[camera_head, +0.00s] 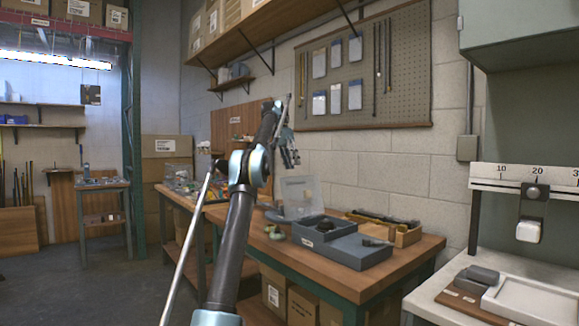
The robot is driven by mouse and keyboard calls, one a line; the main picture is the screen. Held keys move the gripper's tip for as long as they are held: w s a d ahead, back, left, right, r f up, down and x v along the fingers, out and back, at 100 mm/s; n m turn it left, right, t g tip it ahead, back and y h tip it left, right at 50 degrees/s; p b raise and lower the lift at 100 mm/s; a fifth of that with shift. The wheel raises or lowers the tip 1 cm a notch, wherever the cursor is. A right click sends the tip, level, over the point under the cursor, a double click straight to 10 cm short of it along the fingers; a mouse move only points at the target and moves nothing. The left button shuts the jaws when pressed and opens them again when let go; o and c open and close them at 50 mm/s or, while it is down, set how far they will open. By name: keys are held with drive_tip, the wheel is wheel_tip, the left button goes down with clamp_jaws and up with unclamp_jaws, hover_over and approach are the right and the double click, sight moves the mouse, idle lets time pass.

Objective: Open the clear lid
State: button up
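A clear panel (300,196), which looks like the clear lid, stands roughly upright on the wooden workbench (415,248), at the back left of a grey tray (340,251). I cannot tell whether it is hinged to the tray or to something behind it. My gripper (290,157) hangs at the end of my raised arm, above the panel in the picture and in front of the wall. It appears apart from the panel and holds nothing I can make out. Its fingers are small and dark, and their opening is unclear.
Small dark parts lie in and on the grey tray. A wooden tray (408,236) with a dark long part stands behind it. Small round parts (275,232) lie left of it. A white table with a scale (525,177) stands at right. A shelf and pegboard (366,70) are above.

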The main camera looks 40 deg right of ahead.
drive_tip(key=shift+w+d+f, duration=0.1)
drive_tip(key=shift+w+f, duration=0.05)
drive_tip(key=shift+f, duration=0.05)
clamp_jaws()
drive_tip(key=w+d+f+n+g+h, duration=0.1)
drive_tip(key=w+f+n+h, duration=0.8)
drive_tip(key=f+n+h, duration=0.15)
drive_tip(key=s+a+f+n+t+h, duration=0.1)
drive_tip(key=a+f+n+t+h, duration=0.25)
drive_tip(key=a+n+h, duration=0.6)
drive_tip(key=s+d+r+y, duration=0.1)
drive_tip(key=s+d+r, duration=0.1)
drive_tip(key=s+d, duration=0.3)
drive_tip(key=shift+s+d+r+g, duration=0.15)
drive_tip(key=shift+s+d+g, duration=0.15)
drive_tip(key=shift+d, duration=0.7)
